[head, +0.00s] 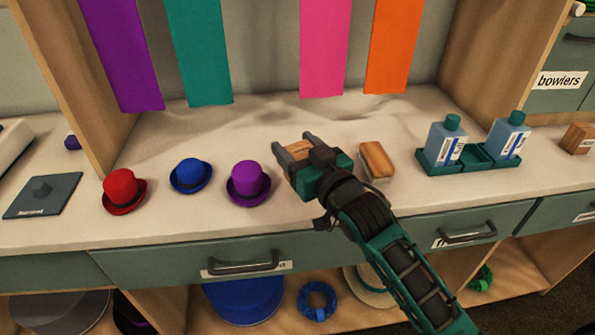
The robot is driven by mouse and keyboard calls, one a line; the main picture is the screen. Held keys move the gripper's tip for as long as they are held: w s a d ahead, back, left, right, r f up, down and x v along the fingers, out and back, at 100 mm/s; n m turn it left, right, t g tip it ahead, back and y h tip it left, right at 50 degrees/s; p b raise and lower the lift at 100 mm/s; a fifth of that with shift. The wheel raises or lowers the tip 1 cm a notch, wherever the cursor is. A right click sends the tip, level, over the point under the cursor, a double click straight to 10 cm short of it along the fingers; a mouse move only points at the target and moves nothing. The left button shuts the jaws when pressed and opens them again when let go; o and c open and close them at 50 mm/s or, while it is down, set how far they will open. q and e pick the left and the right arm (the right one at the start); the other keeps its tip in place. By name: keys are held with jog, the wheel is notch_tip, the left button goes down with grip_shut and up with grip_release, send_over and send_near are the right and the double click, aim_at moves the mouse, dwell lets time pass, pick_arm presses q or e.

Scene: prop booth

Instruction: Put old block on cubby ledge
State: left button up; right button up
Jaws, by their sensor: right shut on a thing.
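My right gripper (294,148) reaches over the counter from the lower right. It is shut on a light brown wooden block (299,149), partly hidden between its fingers. A second, similar wooden block (377,160) lies on the counter just right of the gripper. I cannot tell from any marking which block is the old one. Open wooden cubbies (173,302) show below the drawers, partly cut off by the frame; which edge is the cubby ledge is not clear. My left gripper is not in view.
Red (122,190), blue (190,175) and purple (248,182) hats stand left of the gripper. A green tray (474,156) with two bottles is at right. Coloured strips hang behind. The counter (235,125) behind the hats is clear. Drawer handles (243,266) stick out in front.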

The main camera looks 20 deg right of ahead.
jog(key=shift+f+b, duration=0.65)
jog(key=shift+f, duration=1.75)
jog(key=o, duration=1.1)
